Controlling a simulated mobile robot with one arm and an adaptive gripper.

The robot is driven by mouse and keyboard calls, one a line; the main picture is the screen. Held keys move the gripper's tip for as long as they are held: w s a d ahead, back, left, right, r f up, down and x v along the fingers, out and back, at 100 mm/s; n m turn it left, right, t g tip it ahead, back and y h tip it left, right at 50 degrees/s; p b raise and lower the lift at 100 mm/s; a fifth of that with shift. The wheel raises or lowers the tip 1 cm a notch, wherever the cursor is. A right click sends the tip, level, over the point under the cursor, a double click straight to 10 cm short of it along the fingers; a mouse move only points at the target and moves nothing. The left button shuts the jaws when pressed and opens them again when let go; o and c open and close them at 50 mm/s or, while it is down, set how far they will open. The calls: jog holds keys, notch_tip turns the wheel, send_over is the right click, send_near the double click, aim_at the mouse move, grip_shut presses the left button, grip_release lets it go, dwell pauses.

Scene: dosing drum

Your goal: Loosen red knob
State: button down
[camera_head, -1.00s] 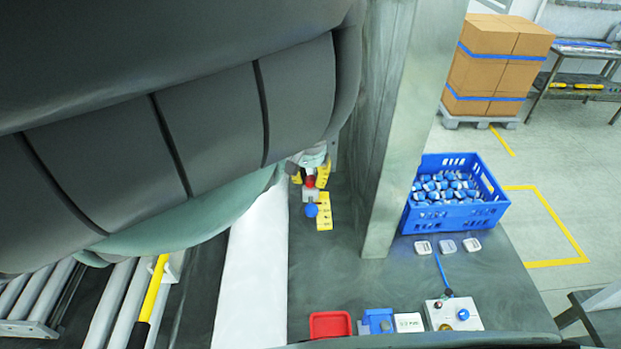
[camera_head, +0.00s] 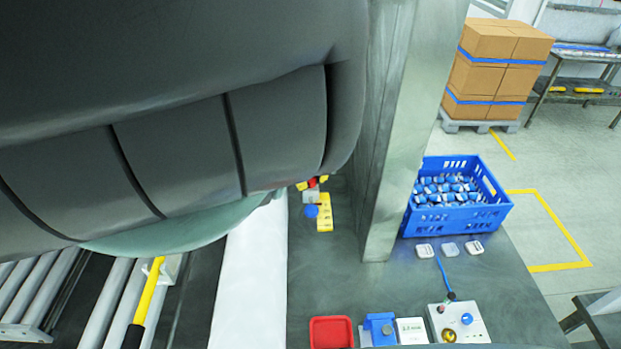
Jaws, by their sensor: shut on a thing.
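The red knob (camera_head: 312,182) sits on a small grey fitting (camera_head: 311,196) with a blue knob (camera_head: 311,211) at its near end, beside a yellow block (camera_head: 325,212) on the dark bench. Only a small part of the red knob shows. My gripper (camera_head: 313,182) is mostly hidden behind my large grey arm, which fills the upper left. Small yellow parts that look like its fingertips show on both sides of the red knob, and it appears shut on it. The exact contact is hidden.
A metal post (camera_head: 392,140) stands right of the knob. A blue crate (camera_head: 455,222) of blue-and-white items is behind it. A red tray (camera_head: 331,333), a blue device (camera_head: 379,325) and a control box (camera_head: 458,323) line the front. A roller conveyor (camera_head: 108,300) lies left.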

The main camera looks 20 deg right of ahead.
dwell(0.4)
jog(key=c, duration=0.7)
grip_release()
